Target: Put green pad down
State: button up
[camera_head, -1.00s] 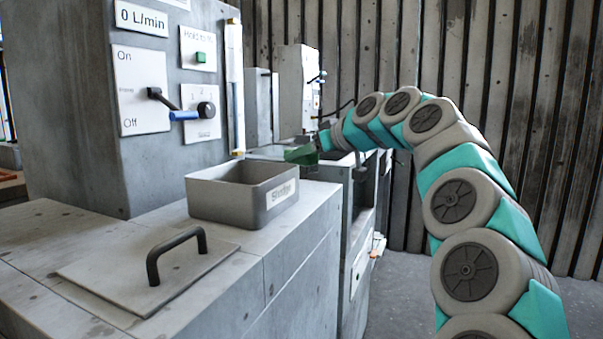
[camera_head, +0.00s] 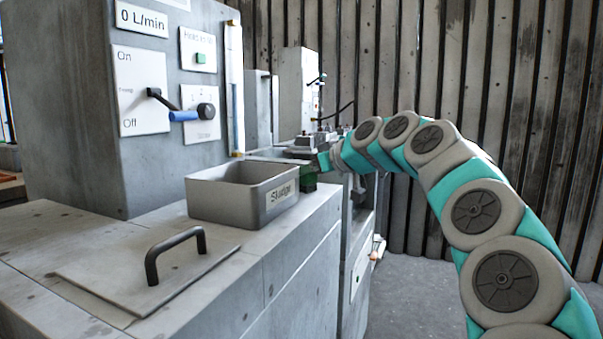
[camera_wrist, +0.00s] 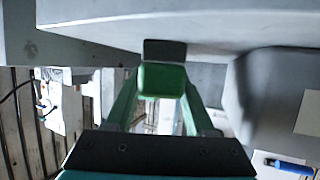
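In the wrist view, which is upside down, a green pad (camera_wrist: 163,80) sits between the tips of my green-fingered gripper (camera_wrist: 160,90). The fingers slant in to its two sides. A dark block-like patch (camera_wrist: 165,50) lies just beyond it; I cannot tell if it is part of the pad. The grey counter top (camera_wrist: 190,27) is close to the pad, but I cannot tell if they touch. In the head view, my gripper (camera_head: 312,175) is small and partly hidden, just beyond the grey bin, with the dark green pad (camera_head: 308,183) at its end.
The grey bin labelled Sludge (camera_head: 225,203) stands on the counter, close beside my gripper in the wrist view (camera_wrist: 265,100). A lid with a black handle (camera_head: 175,250) lies in front. A control panel (camera_head: 140,90) with a blue-handled lever rises behind. Small equipment (camera_head: 300,148) stands farther back.

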jog(key=o, duration=0.4)
jog(key=shift+r, duration=0.1)
jog(key=v, duration=1.2)
